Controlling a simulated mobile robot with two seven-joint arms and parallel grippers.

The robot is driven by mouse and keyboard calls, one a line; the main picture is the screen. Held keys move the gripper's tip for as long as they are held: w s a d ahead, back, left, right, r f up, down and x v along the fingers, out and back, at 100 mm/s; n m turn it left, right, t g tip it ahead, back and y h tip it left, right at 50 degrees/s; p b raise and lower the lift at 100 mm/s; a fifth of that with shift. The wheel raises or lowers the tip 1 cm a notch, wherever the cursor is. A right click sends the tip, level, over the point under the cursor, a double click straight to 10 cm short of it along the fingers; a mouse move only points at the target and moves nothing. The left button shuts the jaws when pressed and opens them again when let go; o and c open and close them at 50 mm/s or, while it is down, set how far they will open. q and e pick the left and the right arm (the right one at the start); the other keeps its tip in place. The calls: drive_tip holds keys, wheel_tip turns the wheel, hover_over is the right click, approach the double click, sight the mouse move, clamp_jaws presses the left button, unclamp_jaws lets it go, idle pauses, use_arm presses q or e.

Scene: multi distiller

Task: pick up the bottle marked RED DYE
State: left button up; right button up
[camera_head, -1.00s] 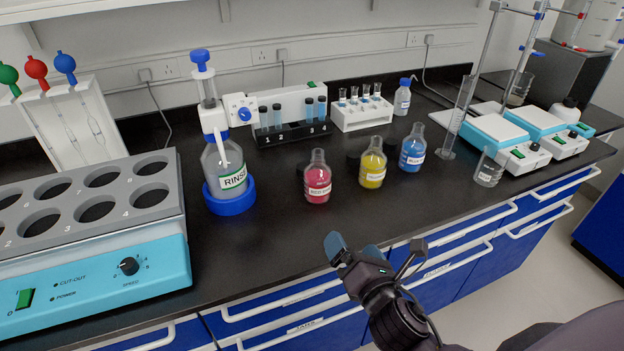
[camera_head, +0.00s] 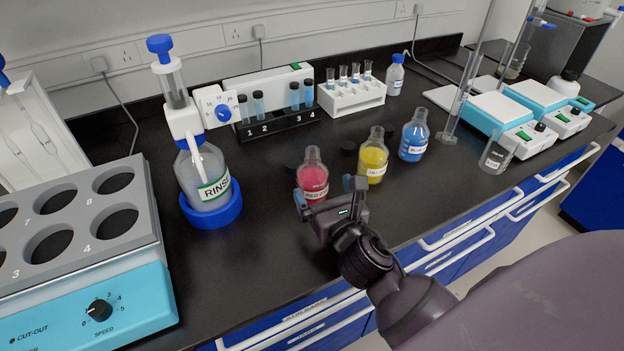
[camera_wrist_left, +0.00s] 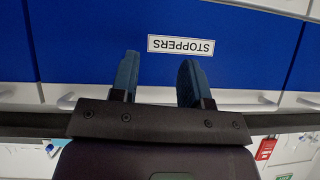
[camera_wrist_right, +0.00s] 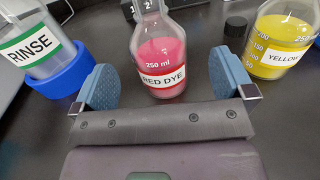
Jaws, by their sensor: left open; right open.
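The RED DYE bottle (camera_head: 313,178) is a clear flask of red liquid, upright on the black bench. Its label reads clearly in the right wrist view (camera_wrist_right: 163,65). My right gripper (camera_head: 325,193) is open in front of it, its lower part overlapped in the head view. In the right wrist view the bottle stands ahead between the two blue fingers (camera_wrist_right: 160,85), apart from them. My left gripper (camera_wrist_left: 158,80) is open and empty, facing a blue drawer front marked STOPPERS (camera_wrist_left: 180,46); it is not in the head view.
A yellow bottle (camera_head: 373,160) and a blue bottle (camera_head: 413,140) stand right of the red one. The RINSE bottle (camera_head: 205,177) in its blue ring is on the left. A black cap (camera_wrist_right: 235,27) lies between the red and yellow bottles. Bench in front is clear.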

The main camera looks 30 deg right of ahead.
sight(319, 186)
drive_tip(key=shift+w+d+f+b, duration=0.1)
drive_tip(key=shift+w+b, duration=0.05)
drive_tip(key=shift+w, duration=1.05)
drive_tip(key=shift+w+d+f+b, duration=0.1)
drive_tip(key=shift+w+b, duration=0.05)
drive_tip(key=shift+w, duration=1)
drive_tip(key=shift+w+d, duration=0.1)
drive_tip(key=shift+w, duration=0.45)
drive_tip(key=shift+w+r, duration=0.1)
drive_tip(key=c, duration=1)
drive_tip(key=shift+c, duration=1.1)
